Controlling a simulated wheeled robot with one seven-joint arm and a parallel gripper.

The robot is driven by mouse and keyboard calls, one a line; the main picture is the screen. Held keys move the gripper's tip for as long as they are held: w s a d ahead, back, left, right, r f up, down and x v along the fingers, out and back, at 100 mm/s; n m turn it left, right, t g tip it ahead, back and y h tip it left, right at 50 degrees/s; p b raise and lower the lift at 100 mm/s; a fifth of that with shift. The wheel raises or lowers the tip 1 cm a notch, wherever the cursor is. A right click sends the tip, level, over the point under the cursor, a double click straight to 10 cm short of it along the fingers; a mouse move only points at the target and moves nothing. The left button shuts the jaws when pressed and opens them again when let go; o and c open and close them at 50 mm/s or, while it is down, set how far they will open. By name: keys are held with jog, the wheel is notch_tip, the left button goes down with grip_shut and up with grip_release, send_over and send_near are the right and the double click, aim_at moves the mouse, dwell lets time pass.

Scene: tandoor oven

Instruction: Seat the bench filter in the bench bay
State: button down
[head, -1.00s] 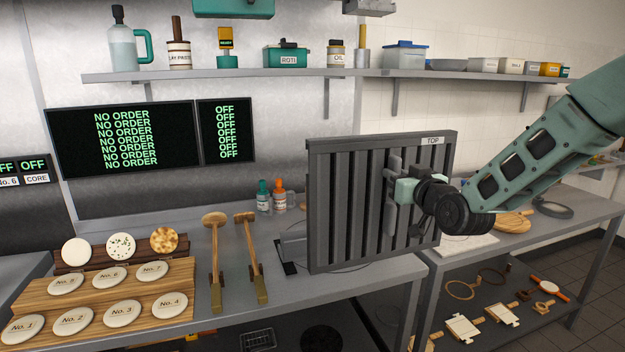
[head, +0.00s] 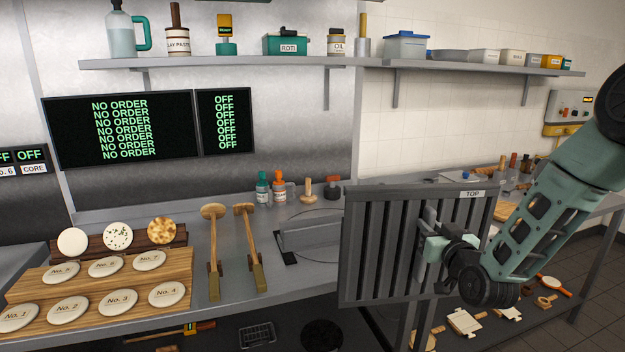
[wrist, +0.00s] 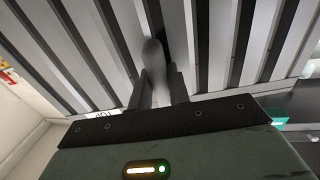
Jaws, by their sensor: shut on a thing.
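The bench filter (head: 376,245) is a dark grey slatted panel with a "TOP" label on its upper edge. It is held upright, slightly turned, in front of the bench's right part. My gripper (head: 430,240) is shut on the handle on the filter's near face. In the wrist view the filter's slats (wrist: 225,40) fill the top, and the handle (wrist: 154,70) sits between my fingers. A low grey upright piece (head: 308,233) stands on the bench left of the filter, perhaps part of the bench bay; the filter hides its right end.
Two wooden-handled tools (head: 248,245) and a wooden board (head: 100,285) with numbered discs lie on the left bench. Bottles (head: 278,188) stand at the back. A loaded shelf (head: 330,62) runs above. A right-hand table (head: 585,208) holds tools, with more below.

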jog(key=s+d+f+h+b, duration=0.1)
jog(key=s+d+f, duration=0.1)
jog(key=f, duration=0.2)
jog(key=s+d+f+m+h+b, duration=0.1)
jog(key=s+d+f, duration=0.2)
jog(key=f, duration=0.1)
jog(key=shift+f, duration=0.4)
jog(key=shift+r, duration=0.1)
